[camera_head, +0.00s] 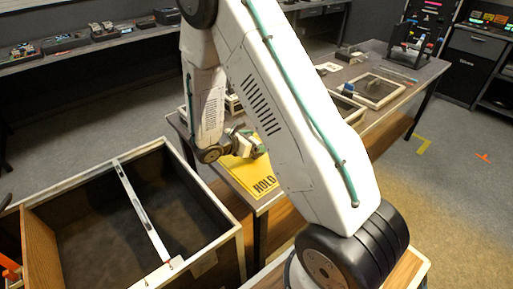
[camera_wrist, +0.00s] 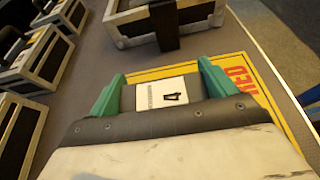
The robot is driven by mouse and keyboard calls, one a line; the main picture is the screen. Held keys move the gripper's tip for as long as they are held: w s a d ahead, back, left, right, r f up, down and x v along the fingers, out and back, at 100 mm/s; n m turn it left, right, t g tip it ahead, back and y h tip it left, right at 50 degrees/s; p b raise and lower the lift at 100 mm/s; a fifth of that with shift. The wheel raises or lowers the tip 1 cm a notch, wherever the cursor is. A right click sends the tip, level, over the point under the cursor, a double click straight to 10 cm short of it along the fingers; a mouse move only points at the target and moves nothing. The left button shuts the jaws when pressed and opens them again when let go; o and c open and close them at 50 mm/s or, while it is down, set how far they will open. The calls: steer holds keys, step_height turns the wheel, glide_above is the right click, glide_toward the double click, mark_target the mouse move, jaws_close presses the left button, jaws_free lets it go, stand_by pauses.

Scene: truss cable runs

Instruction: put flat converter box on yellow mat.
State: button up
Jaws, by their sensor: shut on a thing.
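The yellow mat (camera_head: 243,181), lettered HOLD, lies near the end of the long table. It also shows in the wrist view (camera_wrist: 238,66), with red letters at the right. My gripper (camera_wrist: 163,80) has green fingers on both sides of a small flat box with a white label marked 4 (camera_wrist: 168,92), and is shut on it. I take this for the flat converter box. It is over the mat; I cannot tell whether it touches it. In the head view my gripper (camera_head: 246,145) is over the mat's far part, and the box is mostly hidden there.
A framed case with a dark strap (camera_wrist: 165,22) stands just beyond the mat. Several framed trays (camera_wrist: 36,58) stand to the left. An open bin (camera_head: 200,262) with a bar across it stands left of the table (camera_head: 405,70). The mat's near part is clear.

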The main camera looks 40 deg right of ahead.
steer(key=shift+w+d, duration=0.1)
steer(key=shift+d, duration=0.15)
step_height(320, 180, down, 4)
steer(key=shift+r, duration=0.2)
